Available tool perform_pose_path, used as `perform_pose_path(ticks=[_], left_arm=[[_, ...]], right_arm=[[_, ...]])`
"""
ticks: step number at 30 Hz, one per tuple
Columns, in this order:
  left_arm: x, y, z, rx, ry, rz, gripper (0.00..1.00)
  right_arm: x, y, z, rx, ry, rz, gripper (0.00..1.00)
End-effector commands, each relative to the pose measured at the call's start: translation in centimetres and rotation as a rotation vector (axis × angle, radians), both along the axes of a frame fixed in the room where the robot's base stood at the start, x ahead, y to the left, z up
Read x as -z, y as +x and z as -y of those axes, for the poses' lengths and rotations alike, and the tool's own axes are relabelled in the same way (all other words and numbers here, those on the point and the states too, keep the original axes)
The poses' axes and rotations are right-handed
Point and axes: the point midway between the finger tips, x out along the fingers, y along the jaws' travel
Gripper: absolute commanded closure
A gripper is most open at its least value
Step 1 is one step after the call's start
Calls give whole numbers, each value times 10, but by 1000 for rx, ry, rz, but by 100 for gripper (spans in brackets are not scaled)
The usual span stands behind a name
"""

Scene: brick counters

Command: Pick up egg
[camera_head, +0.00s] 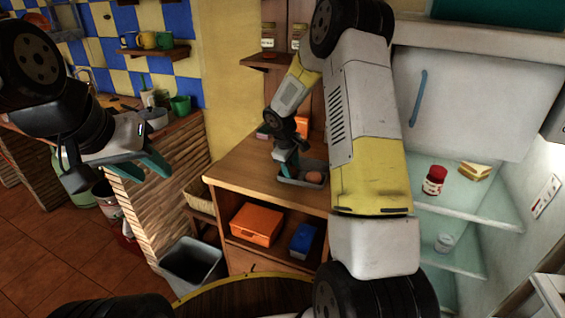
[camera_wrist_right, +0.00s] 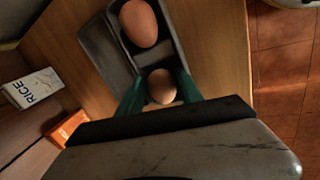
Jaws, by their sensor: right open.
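In the right wrist view, a grey egg box (camera_wrist_right: 97,45) lies open on the wooden counter with two brown eggs in it. The larger-looking egg (camera_wrist_right: 139,24) sits at the far end. The nearer egg (camera_wrist_right: 162,88) lies between the two teal fingers of my right gripper (camera_wrist_right: 160,90), which is open; I cannot tell whether the fingers touch it. My left gripper (camera_head: 141,168) is open and empty, far to the left.
A rice box (camera_wrist_right: 33,87) and an orange item (camera_wrist_right: 65,128) are left of the egg box in the wrist view. An orange box (camera_head: 256,225) and a blue box (camera_head: 303,238) sit on the shelf below. An open fridge (camera_head: 465,110) stands at right.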

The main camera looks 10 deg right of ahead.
Motion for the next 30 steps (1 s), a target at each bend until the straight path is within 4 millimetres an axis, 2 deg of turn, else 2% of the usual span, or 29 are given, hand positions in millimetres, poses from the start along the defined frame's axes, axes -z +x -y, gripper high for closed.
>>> perform_pose_path(ticks=[1,5,17,26,30], left_arm=[[0,0,0,0,0,0,64],[0,0,0,0,0,0,64],[0,0,0,0,0,0,64],[0,0,0,0,0,0,64],[0,0,0,0,0,0,64]], right_arm=[[0,-1,0,1,-1,-2,57],[0,-1,0,0,0,-1,82],[-4,0,0,1,0,0,82],[-37,0,0,1,1,3,82],[-40,-28,7,1,-1,-2,82]])
